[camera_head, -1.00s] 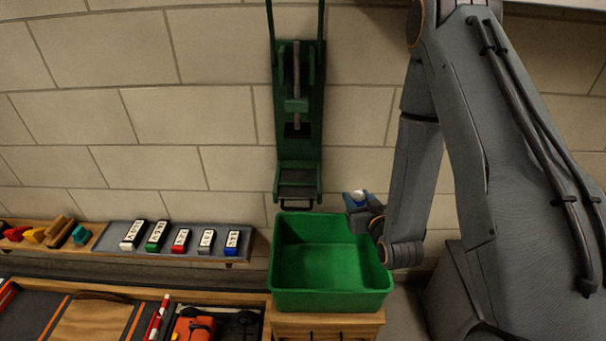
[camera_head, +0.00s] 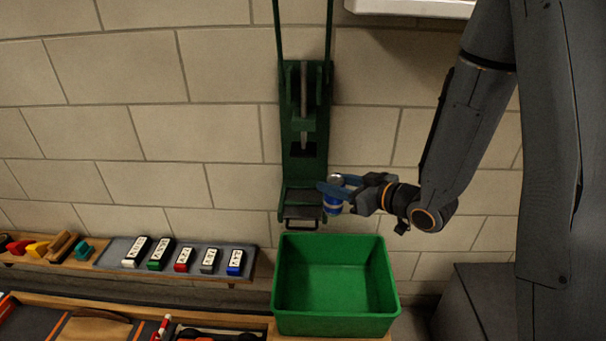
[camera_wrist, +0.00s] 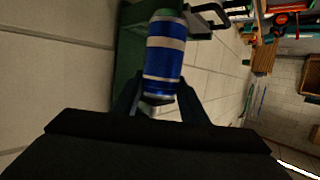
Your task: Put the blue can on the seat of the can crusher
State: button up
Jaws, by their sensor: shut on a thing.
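The blue can (camera_head: 333,205) has silver bands and is held in my gripper (camera_head: 335,190), whose fingers are shut around it. In the wrist view the blue can (camera_wrist: 164,58) sits between the two fingertips (camera_wrist: 156,98). The green can crusher (camera_head: 304,130) is fixed to the wall. Its seat (camera_head: 302,212) is at the bottom, just left of the can in the head view. The can looks upright at about seat height; I cannot tell whether it touches the crusher.
A green bin (camera_head: 337,325) stands open below the crusher. A shelf (camera_head: 115,250) at the left holds several labelled coloured blocks. A white box edge (camera_head: 410,8) juts out at the upper right.

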jog(key=x, duration=0.4)
jog(key=r+p+x, duration=0.1)
jog(key=x, duration=0.3)
jog(key=r+x, duration=0.1)
jog(key=x, duration=0.3)
jog(key=shift+w+a+p, duration=0.15)
jog(key=shift+w+p, duration=0.1)
jog(key=shift+p, duration=0.15)
jog(key=shift+f, duration=0.1)
jog(key=shift+f, duration=0.15)
jog(key=o, duration=1.1)
